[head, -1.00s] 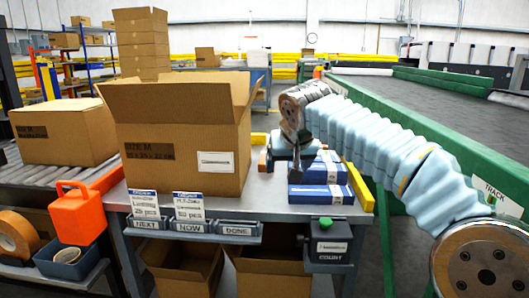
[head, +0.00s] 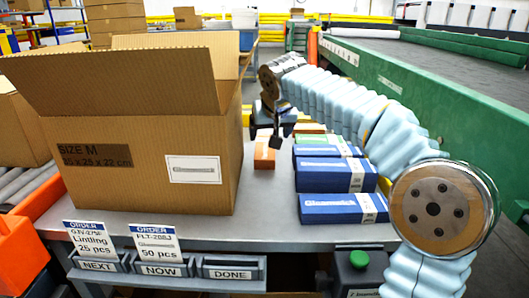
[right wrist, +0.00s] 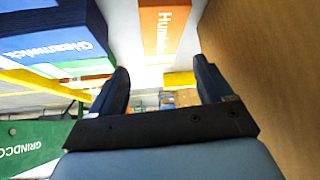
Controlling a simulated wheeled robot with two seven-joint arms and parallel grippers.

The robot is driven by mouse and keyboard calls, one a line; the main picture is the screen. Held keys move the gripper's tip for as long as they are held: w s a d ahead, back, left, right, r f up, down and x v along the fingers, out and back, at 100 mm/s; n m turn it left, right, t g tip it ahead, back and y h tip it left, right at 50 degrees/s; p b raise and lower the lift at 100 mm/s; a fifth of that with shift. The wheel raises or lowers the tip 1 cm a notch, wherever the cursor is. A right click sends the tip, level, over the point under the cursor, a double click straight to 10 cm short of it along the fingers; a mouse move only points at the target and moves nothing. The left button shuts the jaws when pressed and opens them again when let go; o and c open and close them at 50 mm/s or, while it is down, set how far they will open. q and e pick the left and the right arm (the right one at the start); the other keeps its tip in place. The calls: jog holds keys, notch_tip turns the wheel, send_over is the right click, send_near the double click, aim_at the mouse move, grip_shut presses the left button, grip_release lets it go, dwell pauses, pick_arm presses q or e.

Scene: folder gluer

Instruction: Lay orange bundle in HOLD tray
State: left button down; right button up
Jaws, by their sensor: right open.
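An orange bundle (head: 265,153) lies on the grey table between the large carton and the row of blue boxes. In the right wrist view, an orange bundle with white lettering (right wrist: 163,30) shows beyond the fingers. My right gripper (head: 277,133) hangs just above and beside the orange bundle in the head view. Its two fingers (right wrist: 160,88) are spread with nothing between them. My left gripper is not in view. No tray labelled HOLD shows; the visible trays at the table's front edge are labelled NEXT (head: 98,264), NOW (head: 160,269) and DONE (head: 231,274).
A large open carton (head: 130,150) stands close left of the gripper. Blue boxes (head: 335,175) and a green one (head: 318,150) lie right of it. Another orange item (head: 309,128) lies behind these. A green-buttoned counter (head: 358,262) sits at the front edge.

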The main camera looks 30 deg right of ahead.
aim_at(265, 146)
jog(key=x, duration=0.3)
jog(key=b+x, duration=0.1)
jog(key=x, duration=0.4)
jog(key=shift+b, duration=0.3)
jog(key=c, duration=1)
jog(key=shift+c, duration=0.2)
jog(key=shift+r, duration=0.1)
